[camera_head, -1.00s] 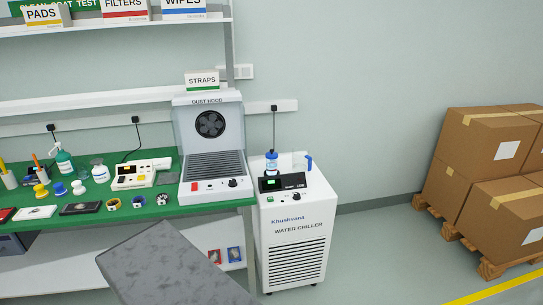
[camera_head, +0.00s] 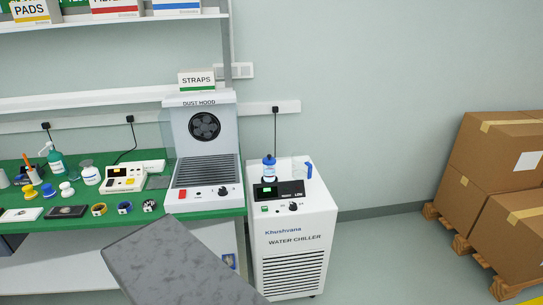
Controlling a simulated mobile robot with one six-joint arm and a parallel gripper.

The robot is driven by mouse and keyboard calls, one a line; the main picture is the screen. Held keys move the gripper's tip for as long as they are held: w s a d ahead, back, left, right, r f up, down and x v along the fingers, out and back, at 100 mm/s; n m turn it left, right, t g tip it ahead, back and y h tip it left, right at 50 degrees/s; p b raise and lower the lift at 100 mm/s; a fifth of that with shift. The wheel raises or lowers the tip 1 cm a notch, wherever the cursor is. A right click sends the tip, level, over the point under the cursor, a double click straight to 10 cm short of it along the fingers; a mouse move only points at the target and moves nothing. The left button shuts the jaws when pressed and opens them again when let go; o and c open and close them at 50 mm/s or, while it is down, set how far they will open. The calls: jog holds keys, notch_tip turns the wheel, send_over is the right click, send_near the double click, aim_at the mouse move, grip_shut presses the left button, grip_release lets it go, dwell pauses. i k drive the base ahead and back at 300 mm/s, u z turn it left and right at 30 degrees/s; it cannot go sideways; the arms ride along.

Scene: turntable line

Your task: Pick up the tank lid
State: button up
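The white water chiller (camera_head: 293,235) stands on the floor right of the green bench. A small clear piece with a blue top (camera_head: 269,160) stands at the back left of the chiller's top, behind the dark display. I cannot tell for sure whether this blue top is the tank lid. A clear jug with a blue handle (camera_head: 308,171) stands to its right on the chiller. My gripper is not in view, and nothing is seen touching these things.
The dust hood (camera_head: 205,147) stands on the green bench (camera_head: 80,228) just left of the chiller. Bottles, tape rolls and a meter (camera_head: 126,178) lie further left. Cartons (camera_head: 500,165) on pallets stand at right. The floor (camera_head: 385,255) between chiller and pallets is clear.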

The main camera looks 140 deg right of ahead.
aim_at(269, 161)
jog(key=z, duration=0.05)
jog(key=k, duration=1.95)
jog(key=z, duration=4.45)
jog(key=i, duration=0.1)
jog(key=u, duration=2.6)
jog(key=i, duration=0.5)
jog(key=z, duration=0.05)
